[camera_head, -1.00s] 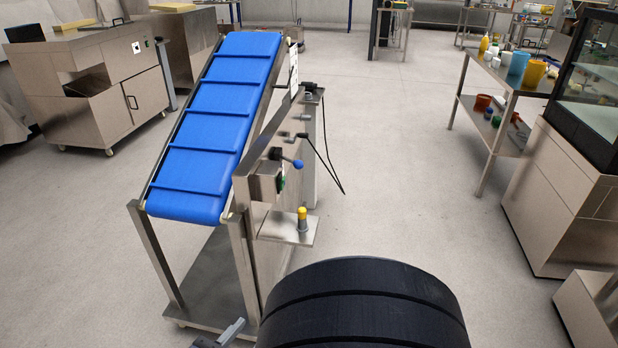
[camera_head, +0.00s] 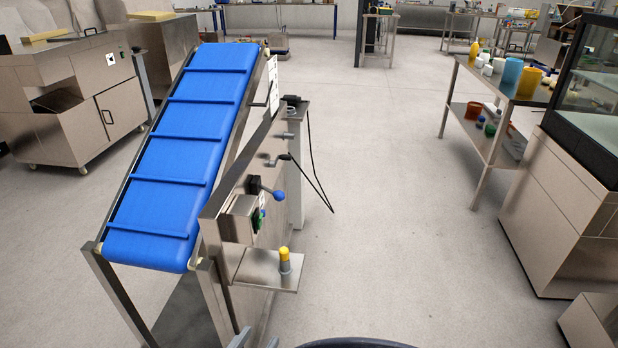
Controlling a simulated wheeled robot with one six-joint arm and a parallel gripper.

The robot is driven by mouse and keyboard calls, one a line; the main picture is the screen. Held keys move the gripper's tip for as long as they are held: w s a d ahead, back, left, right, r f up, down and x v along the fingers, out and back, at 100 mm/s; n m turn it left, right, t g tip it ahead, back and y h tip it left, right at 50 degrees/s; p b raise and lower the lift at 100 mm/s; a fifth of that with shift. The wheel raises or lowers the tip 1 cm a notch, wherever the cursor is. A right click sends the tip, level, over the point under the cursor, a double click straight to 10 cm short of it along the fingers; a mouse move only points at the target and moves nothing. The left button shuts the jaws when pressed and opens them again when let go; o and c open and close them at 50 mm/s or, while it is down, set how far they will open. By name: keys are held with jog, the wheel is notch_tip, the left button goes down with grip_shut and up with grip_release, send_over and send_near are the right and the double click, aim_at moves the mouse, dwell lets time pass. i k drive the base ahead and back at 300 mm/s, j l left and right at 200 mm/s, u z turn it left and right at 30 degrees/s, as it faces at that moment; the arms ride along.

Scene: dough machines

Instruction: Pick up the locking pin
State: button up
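The locking pin (camera_head: 285,262) looks like a short upright pin with a yellow top and a grey lower part. It stands on a small steel shelf (camera_head: 255,268) on the side of the blue-belt conveyor (camera_head: 170,150). My gripper (camera_head: 256,342) shows only at the bottom edge, below and a little left of the pin. The rest of the gripper is out of frame.
A control box (camera_head: 240,218) and a blue-knobbed lever (camera_head: 268,190) sit just above the shelf. A black cable (camera_head: 318,185) hangs behind. The floor (camera_head: 400,230) to the right is clear up to a steel table (camera_head: 462,125) and a glass-topped cabinet (camera_head: 560,210).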

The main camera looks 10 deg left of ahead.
aim_at(283, 251)
jog(key=i, duration=1.65)
jog(key=i+l+u, duration=0.1)
jog(key=i+u, duration=0.35)
jog(key=i+l+u, duration=0.2)
jog(key=i+u, duration=0.2)
jog(key=i, duration=0.4)
jog(key=k+u, duration=0.1)
jog(key=k, duration=0.15)
